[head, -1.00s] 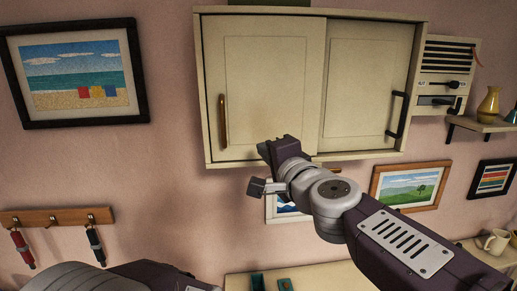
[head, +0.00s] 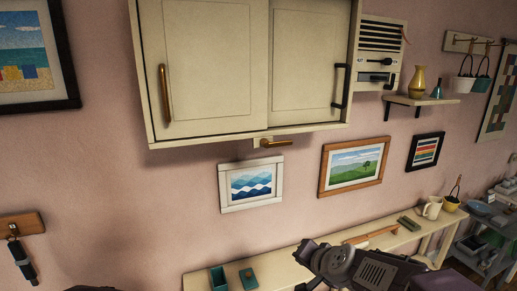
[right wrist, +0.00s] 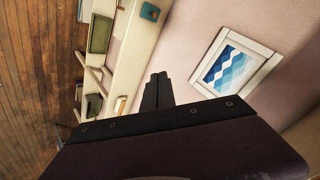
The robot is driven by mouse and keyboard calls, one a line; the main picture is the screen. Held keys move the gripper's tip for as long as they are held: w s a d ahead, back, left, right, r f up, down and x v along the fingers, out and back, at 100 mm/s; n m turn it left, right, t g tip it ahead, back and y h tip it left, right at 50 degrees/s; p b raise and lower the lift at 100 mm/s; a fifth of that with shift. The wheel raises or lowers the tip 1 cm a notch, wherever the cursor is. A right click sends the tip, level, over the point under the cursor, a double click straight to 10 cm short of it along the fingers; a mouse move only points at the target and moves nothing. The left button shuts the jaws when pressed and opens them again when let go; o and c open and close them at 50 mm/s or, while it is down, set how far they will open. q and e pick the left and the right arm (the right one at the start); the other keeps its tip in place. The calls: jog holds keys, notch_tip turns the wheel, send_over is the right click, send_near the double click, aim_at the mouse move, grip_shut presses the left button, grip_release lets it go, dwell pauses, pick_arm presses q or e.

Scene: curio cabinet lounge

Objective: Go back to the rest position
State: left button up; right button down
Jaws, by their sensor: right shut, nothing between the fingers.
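My right arm (head: 365,268) is low at the bottom right of the head view, in front of the long pale shelf (head: 300,250). My right gripper (right wrist: 158,78) shows in the right wrist view with its dark fingers together and nothing between them. It is apart from the wall and the shelf behind it. My left gripper is not in view. Only a dark sliver, probably of my left arm, shows at the bottom edge of the head view.
A cream wall cabinet (head: 235,75) with two sliding doors hangs above. A wave picture (head: 251,184) and a landscape picture (head: 353,166) hang below it. The shelf bears a teal open box (head: 218,279), a teal lid (head: 249,279) and a mug (head: 432,208).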

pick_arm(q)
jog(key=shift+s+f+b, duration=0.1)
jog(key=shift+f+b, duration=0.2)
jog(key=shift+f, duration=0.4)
pick_arm(e)
jog(key=s+d+f+n+g+h, duration=0.1)
jog(key=s+d+f+n+g, duration=0.2)
jog(key=s+f, duration=0.5)
jog(key=s+d+f+n+g+h, duration=0.1)
jog(key=s+d+f+n+g, duration=0.2)
jog(key=s+f+g, duration=0.2)
jog(key=s+f, duration=0.3)
jog(key=s, duration=0.3)
jog(key=shift+s+d+f+n, duration=0.25)
jog(key=shift+s+f+n, duration=0.05)
jog(key=shift+s+n, duration=0.1)
